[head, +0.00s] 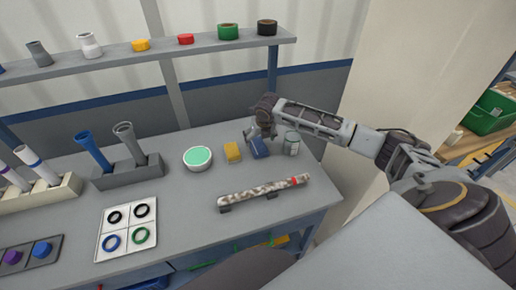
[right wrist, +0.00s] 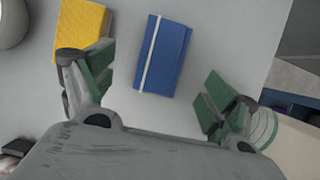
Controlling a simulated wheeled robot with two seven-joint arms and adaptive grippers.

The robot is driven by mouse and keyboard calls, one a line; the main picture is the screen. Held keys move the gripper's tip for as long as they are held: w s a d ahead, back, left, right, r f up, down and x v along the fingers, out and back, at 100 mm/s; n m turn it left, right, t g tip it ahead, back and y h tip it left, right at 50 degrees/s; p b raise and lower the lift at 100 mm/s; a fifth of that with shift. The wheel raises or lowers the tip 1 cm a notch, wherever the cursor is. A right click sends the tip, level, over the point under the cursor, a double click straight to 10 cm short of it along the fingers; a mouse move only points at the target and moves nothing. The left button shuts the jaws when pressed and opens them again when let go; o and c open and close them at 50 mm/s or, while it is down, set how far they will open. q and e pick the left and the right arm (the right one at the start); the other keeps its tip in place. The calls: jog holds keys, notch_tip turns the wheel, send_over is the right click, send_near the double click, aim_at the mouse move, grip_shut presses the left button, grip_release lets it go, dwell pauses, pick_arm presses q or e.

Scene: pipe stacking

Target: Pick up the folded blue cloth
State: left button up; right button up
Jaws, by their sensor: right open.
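The folded blue cloth (head: 259,148) lies on the grey workbench, between a yellow sponge-like block and a glass jar. In the right wrist view the cloth (right wrist: 164,56) is a blue rectangle with a white band near its left edge. My right gripper (head: 252,134) is above the bench at the cloth and partly covers it in the head view. In the right wrist view my right gripper (right wrist: 152,96) is open, its green-padded fingers apart on either side of the cloth's near end, with nothing between them held. My left gripper is not in view.
The yellow block (head: 232,152) is close on the cloth's left, the jar (head: 292,143) close on its right. A white tub with green contents (head: 198,158) stands further left. A speckled pipe (head: 265,190) rests on supports in front. A shelf (head: 150,55) runs behind.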

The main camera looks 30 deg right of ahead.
aim_at(258, 145)
jog(key=shift+x, duration=0.8)
jog(key=shift+f, duration=0.15)
jog(key=shift+d+x, duration=0.1)
jog(key=shift+x, duration=1.1)
jog(key=shift+d+x, duration=0.15)
jog(key=shift+x, duration=1.05)
jog(key=shift+s, duration=0.1)
jog(key=c, duration=1.1)
jog(key=shift+r, duration=4.95)
